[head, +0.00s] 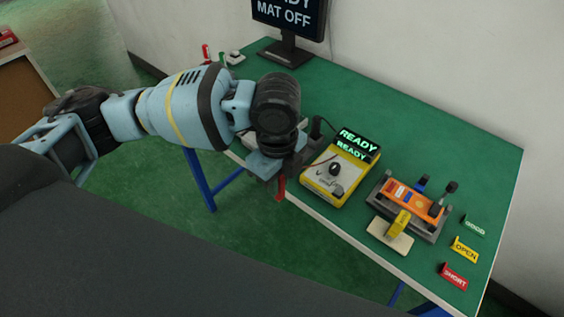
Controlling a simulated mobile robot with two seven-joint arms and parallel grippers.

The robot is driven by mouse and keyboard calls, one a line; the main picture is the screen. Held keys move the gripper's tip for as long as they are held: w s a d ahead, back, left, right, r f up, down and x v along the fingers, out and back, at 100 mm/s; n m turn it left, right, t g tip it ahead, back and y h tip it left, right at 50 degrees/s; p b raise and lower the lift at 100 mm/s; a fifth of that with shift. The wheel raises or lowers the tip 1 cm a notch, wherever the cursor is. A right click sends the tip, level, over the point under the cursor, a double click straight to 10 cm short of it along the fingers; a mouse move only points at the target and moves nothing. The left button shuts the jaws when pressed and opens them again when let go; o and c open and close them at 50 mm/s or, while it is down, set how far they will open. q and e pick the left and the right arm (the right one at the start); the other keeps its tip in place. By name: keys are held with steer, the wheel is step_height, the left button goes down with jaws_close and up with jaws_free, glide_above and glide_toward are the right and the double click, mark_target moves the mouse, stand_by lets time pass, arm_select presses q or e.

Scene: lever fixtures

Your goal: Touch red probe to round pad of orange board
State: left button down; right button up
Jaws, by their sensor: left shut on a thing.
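My left gripper (271,167) is shut on the red probe (280,187), whose red body shows below the fingers near the table's front edge. The probe's tip is hard to make out. The orange board (408,198) lies in a dark grey fixture (379,196) with dark levers, to the right of the gripper and well apart from the probe. The board's round pad is too small to tell. A yellow meter (348,183) with a dark knob and a green-lit "READY" display (358,143) stands between gripper and fixture. My right gripper is not in view.
A yellow piece (399,223) stands by a beige block (388,238) in front of the fixture. Green "GOOD" (474,226), yellow "OPEN" (464,250) and red "SHORT" (454,277) signs stand at right. A monitor (289,18) stands behind. The green table (400,125) is clear behind the meter.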

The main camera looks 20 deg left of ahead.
arm_select(q)
steer(key=shift+s, duration=0.6)
steer(key=a+n, duration=0.3)
steer(key=n, duration=0.8)
steer(key=a+r+n, duration=0.1)
steer(key=a+n, duration=0.3)
steer(key=n, duration=0.7)
steer(key=shift+s+a+r, duration=0.15)
steer(key=shift+s+a, duration=0.1)
steer(key=shift+s, duration=0.2)
